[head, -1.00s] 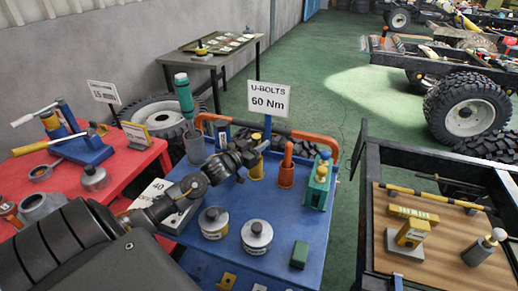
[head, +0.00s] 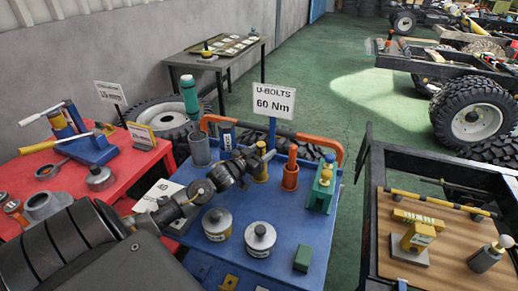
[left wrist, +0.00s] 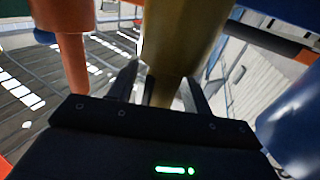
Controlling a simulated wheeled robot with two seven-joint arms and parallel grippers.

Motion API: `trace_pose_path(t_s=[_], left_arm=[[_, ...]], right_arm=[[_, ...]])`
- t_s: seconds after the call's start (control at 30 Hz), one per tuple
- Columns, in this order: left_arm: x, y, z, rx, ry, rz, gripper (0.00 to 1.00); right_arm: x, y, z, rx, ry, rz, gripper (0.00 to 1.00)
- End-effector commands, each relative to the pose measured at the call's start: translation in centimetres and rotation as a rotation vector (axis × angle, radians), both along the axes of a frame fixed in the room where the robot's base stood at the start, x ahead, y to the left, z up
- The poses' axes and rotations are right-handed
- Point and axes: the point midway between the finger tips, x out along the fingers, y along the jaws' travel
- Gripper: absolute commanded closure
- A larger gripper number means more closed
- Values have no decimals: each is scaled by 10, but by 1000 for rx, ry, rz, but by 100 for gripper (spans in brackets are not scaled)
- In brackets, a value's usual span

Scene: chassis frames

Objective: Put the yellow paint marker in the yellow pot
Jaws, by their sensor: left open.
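The yellow pot (head: 261,172) stands on the blue table, left of the orange pot. My left gripper (head: 262,152) is at its top, partly covering it. In the left wrist view the open fingers (left wrist: 160,95) lie on either side of a yellow upright form. Its wide part looks like the yellow pot (left wrist: 188,25); the narrower part between the fingers looks like the yellow paint marker (left wrist: 165,90). The marker seems to stand in the pot, but its lower end is hidden. In the head view the gripper hides the marker. My right gripper is not in view.
Close to the right is an orange pot (head: 290,180) with an orange marker; to the left, a grey pot (head: 200,150) with a teal marker. A sign (head: 272,101) and orange handle stand behind. Two round tins (head: 217,225) (head: 260,240) sit in front.

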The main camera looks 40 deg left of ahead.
Motion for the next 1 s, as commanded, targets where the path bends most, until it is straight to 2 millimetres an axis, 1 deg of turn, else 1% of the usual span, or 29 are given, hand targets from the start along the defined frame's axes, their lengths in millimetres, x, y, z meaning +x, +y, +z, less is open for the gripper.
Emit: trace_pose_path(t_s=[0.07,0.17,0.4,0.6,0.7,0.8,1.0], left_arm=[[-5,1,0,0,1,0,51],[-20,1,-1,0,3,-1,51],[-70,4,-1,1,2,-1,51],[-102,6,0,0,3,-1,51],[-112,7,1,-1,1,-1,51],[-118,7,1,-1,0,0,51],[-120,7,2,-1,-2,-1,51]], right_arm=[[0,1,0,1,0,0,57],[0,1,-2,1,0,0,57],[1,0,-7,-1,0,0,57],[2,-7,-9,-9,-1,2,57],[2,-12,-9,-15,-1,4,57],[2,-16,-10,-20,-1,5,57],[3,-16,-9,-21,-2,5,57]])
